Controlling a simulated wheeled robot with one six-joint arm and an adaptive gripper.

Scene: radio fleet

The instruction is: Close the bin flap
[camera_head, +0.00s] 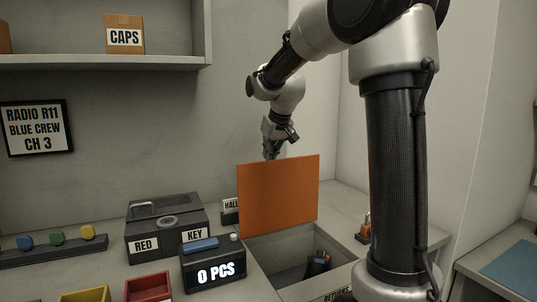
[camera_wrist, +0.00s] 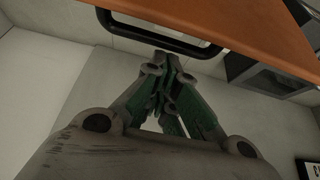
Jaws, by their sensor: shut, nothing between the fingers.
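The orange bin flap (camera_head: 278,193) stands raised, close to upright, over the grey returns bin (camera_head: 339,279) in the head view. The bin is open at the front and dark radio-like items (camera_head: 318,263) lie inside it. My gripper (camera_head: 270,156) is behind the flap's top edge, its tips partly hidden by it. In the wrist view my gripper (camera_wrist: 166,60) is shut and empty, with its tips close to a black bar handle (camera_wrist: 150,30) on the orange flap (camera_wrist: 230,18). I cannot tell whether they touch.
A grey box labelled RED and KEY (camera_head: 165,227) and a counter reading 0 PCS (camera_head: 214,268) stand left of the bin. A red tray (camera_head: 149,288) is in front. An orange padlock-like item (camera_head: 364,230) stands to the right.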

